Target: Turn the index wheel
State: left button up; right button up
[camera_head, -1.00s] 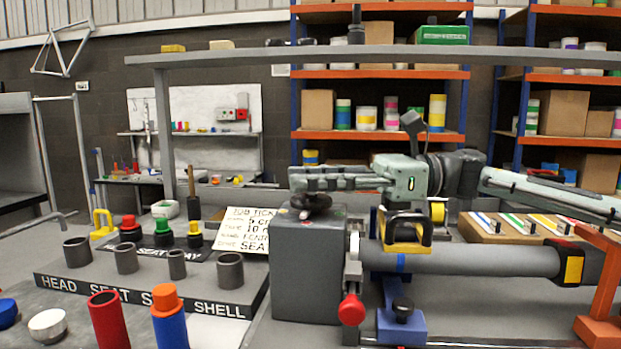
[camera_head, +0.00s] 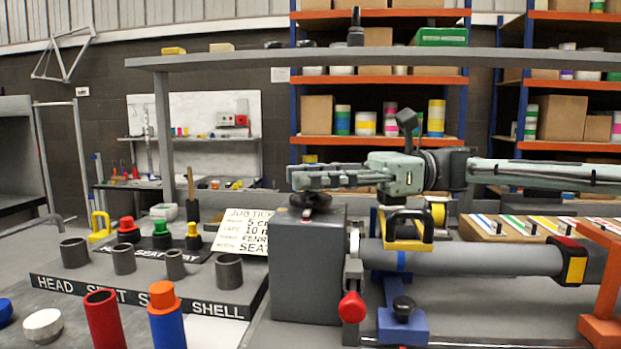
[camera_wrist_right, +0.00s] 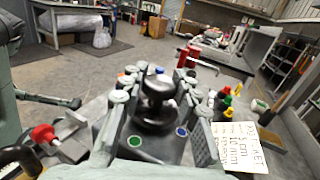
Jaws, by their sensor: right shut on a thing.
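The index wheel (camera_head: 309,201) is a black knob on top of a grey box (camera_head: 305,265) at the middle of the bench. My right gripper (camera_head: 304,178) reaches in from the right, with its fingers level just above the box top at the wheel. In the right wrist view the black wheel (camera_wrist_right: 157,100) stands between the two fingers of my right gripper (camera_wrist_right: 158,84), which is shut on it. Blue and green dots show on the box top around the wheel. My left gripper is out of view.
A grey tube (camera_head: 480,258) runs right from the box, held by a blue clamp (camera_head: 402,320). A red-ended lever (camera_head: 351,307) hangs at the box front. A job ticket (camera_head: 243,231) and a rack of grey cups (camera_head: 140,293) lie left. A grey shelf (camera_head: 380,57) spans above.

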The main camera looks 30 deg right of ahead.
jog(key=o, duration=1.1)
jog(key=shift+o, duration=0.2)
jog(key=shift+r, duration=0.1)
notch_tip(320, 180, up, 10)
jog(key=shift+f, duration=0.1)
